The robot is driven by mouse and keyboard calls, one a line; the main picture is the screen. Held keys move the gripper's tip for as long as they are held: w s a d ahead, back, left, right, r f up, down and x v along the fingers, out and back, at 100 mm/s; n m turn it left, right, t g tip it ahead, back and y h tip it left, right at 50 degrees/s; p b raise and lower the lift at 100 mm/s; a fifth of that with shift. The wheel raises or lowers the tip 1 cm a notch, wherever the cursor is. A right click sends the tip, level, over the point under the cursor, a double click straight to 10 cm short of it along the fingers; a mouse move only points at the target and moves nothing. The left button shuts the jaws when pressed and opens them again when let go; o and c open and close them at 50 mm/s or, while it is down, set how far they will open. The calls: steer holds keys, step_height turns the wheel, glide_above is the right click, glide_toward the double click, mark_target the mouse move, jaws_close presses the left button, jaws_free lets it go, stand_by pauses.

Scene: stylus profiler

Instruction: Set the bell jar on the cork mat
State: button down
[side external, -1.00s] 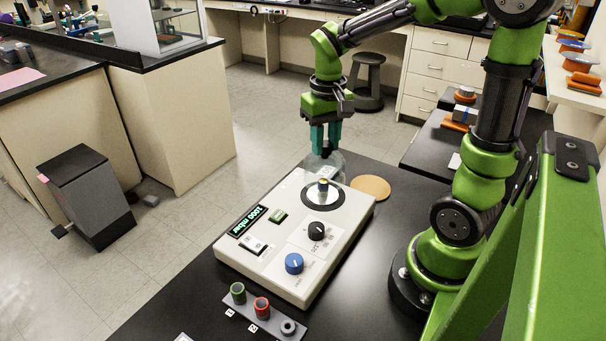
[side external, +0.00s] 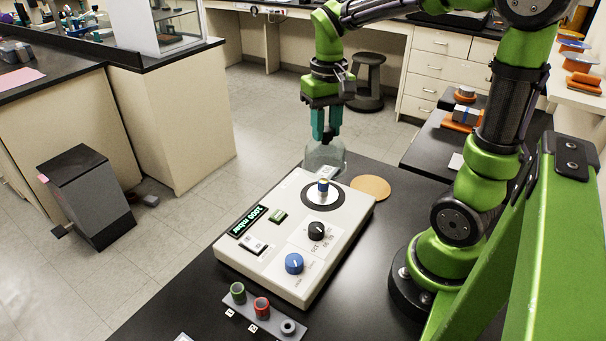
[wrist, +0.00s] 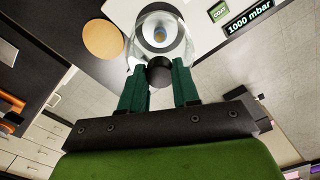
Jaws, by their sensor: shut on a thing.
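The clear glass bell jar (side external: 322,156) hangs upright from my gripper (side external: 326,137), whose teal fingers are shut on its top knob. In the wrist view the dark knob sits between the fingertips (wrist: 159,76), and the glass (wrist: 136,50) spreads below it. The jar is raised over the back end of the profiler (side external: 270,255). The profiler's round stage (side external: 323,205) carries a small blue-and-yellow piece and stands uncovered. The round cork mat (side external: 370,188) lies bare on the black bench, just right of the profiler; it also shows in the wrist view (wrist: 103,39), left of the jar.
The profiler's display reads 1000 mbar, with a blue knob (side external: 294,263) and a black knob on its panel. A grey rack (side external: 265,316) with green and red rings lies in front. The black bench around the mat is clear.

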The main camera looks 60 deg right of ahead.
steer(key=s+d+f, duration=0.2)
steer(key=s+d, duration=0.2)
steer(key=d, duration=0.3)
steer(key=s+d+f, duration=0.3)
steer(key=d, duration=0.4)
step_height(320, 180, down, 7)
steer(key=shift+a, duration=0.25)
steer(key=shift+f, duration=0.15)
steer(key=c, duration=0.8)
jaws_free()
steer(key=shift+f, duration=0.1)
